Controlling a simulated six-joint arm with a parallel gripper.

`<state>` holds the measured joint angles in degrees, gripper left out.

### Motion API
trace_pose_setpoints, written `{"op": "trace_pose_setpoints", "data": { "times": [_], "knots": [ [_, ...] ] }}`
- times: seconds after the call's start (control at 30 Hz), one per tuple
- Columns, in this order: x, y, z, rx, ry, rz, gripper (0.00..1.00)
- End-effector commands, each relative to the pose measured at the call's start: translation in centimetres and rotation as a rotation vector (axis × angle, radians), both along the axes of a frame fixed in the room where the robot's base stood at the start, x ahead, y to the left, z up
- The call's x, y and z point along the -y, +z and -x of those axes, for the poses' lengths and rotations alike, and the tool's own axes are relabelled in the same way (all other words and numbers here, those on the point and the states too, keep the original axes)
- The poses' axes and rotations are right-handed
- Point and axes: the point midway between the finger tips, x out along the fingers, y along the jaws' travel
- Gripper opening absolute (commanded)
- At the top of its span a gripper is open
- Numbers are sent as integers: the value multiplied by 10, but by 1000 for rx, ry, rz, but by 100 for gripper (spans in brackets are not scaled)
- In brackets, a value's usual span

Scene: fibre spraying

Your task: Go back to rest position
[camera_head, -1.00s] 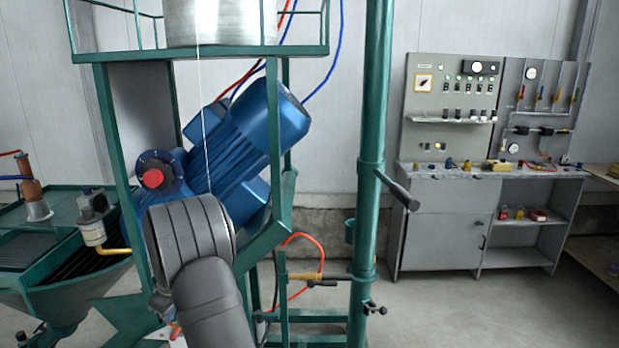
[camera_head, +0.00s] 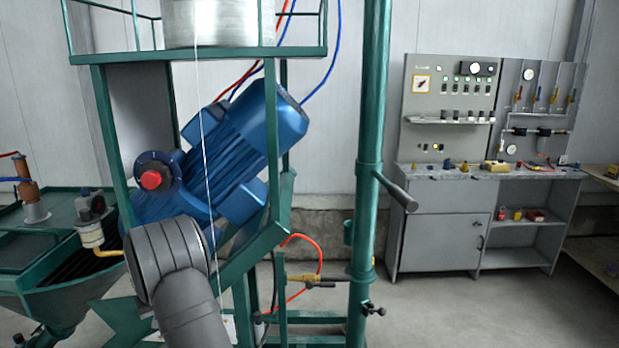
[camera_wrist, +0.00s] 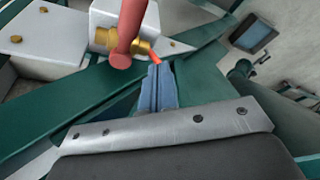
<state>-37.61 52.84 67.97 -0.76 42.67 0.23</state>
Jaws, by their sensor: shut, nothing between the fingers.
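My gripper (camera_wrist: 158,84) is shut and empty in the wrist view, its two blue-grey fingers side by side. Its fingertips point toward a red handle (camera_wrist: 130,28) on a brass fitting (camera_wrist: 105,38), mounted on a light grey block (camera_wrist: 60,35). I cannot tell the gap between the fingertips and the handle. In the head view my grey arm covers the lower left, in front of the green frame, and my gripper is hidden there.
A blue motor (camera_head: 245,140) with a red knob (camera_head: 151,180) sits in the green frame. A green post (camera_head: 368,130) with a grey handle stands right of it. A grey workbench (camera_head: 435,220) stands behind at right. The floor before it is clear.

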Motion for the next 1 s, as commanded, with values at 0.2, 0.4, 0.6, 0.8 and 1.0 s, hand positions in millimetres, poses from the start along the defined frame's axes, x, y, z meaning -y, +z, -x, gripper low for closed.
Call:
{"op": "trace_pose_setpoints", "data": {
  "times": [0.2,0.4,0.6,0.8,1.0],
  "knots": [
    [-11,-8,-6,14,-118,-9,0],
    [-20,-15,-12,31,-227,-26,0],
    [-24,-16,-19,39,-346,-32,0],
    [-23,-16,-27,41,-470,-30,0],
    [-22,-16,-32,42,-556,-27,0]
  ]
}}
